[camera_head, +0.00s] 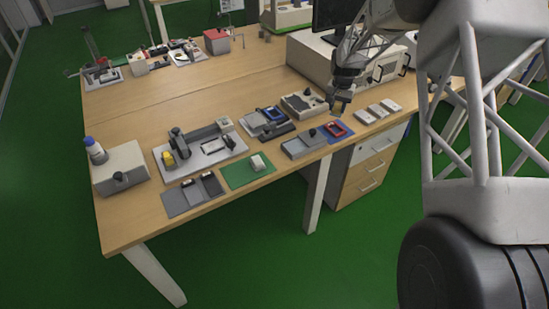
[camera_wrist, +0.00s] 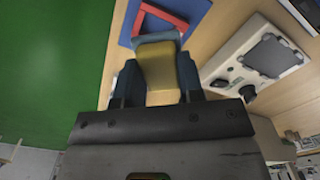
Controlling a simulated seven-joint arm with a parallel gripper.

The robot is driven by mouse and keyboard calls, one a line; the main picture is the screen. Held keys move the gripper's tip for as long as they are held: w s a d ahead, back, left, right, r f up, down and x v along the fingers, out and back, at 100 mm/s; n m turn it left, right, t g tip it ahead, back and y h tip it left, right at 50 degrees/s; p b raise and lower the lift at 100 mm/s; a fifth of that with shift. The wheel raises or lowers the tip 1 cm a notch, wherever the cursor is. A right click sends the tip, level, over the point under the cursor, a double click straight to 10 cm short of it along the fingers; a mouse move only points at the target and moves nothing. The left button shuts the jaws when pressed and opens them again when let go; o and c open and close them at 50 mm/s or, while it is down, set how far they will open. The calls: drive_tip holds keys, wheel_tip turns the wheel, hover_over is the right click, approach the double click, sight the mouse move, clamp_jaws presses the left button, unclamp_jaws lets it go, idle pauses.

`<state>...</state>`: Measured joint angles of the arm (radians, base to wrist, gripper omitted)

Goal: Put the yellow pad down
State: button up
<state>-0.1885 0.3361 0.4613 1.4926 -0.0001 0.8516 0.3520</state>
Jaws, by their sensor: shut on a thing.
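My gripper (camera_head: 341,105) is above the right part of the bench's front edge. In the wrist view, my gripper (camera_wrist: 158,72) is shut on the yellow pad (camera_wrist: 160,66), with one dark finger on each side. A blue-grey piece (camera_wrist: 157,38) shows at the pad's far end; I cannot tell if it is part of the pad. Beyond it lies a red frame (camera_wrist: 163,14) on a blue mat (camera_wrist: 127,33). In the head view the red frame (camera_head: 336,129) on the blue mat (camera_head: 346,136) is just below my gripper. The held pad is not clear there.
White blocks (camera_head: 375,111) lie right of the blue mat, and a grey tray (camera_head: 304,144) lies left of it. A beige device (camera_head: 304,102) stands behind; it also shows in the wrist view (camera_wrist: 238,75). Farther left is a green mat (camera_head: 240,174). The bench middle (camera_head: 215,105) is free.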

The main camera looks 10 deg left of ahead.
drive_tip(key=d+f+m, duration=0.1)
drive_tip(key=d+f, duration=0.3)
drive_tip(key=d, duration=0.3)
drive_tip(key=d+f, duration=0.3)
drive_tip(key=d, duration=0.5)
drive_tip(key=s+f+n, duration=0.2)
drive_tip(key=s+f, duration=0.3)
drive_tip(key=f, duration=0.6)
drive_tip(key=s+f+n, duration=0.1)
drive_tip(key=s+f, duration=0.4)
drive_tip(key=f, duration=0.7)
drive_tip(key=s+a+r+n, duration=0.4)
drive_tip(key=s+a+r, duration=0.7)
drive_tip(key=a+r, duration=0.1)
drive_tip(key=s+a+r+n, duration=0.4)
drive_tip(key=s+a+r, duration=0.8)
drive_tip(key=a, duration=0.3)
drive_tip(key=shift+a+r+n, duration=0.2)
drive_tip(key=shift+a+n, duration=0.1)
drive_tip(key=shift+n, duration=0.1)
drive_tip(key=shift+w, duration=0.1)
drive_tip(key=w+a, duration=0.2)
drive_tip(key=w, duration=0.2)
drive_tip(key=w+a+f, duration=0.1)
drive_tip(key=w+a, duration=0.2)
drive_tip(key=w, duration=0.2)
drive_tip(key=w+a, duration=0.2)
drive_tip(key=w, duration=0.3)
drive_tip(key=shift+a+f, duration=0.2)
drive_tip(key=shift+f, duration=0.05)
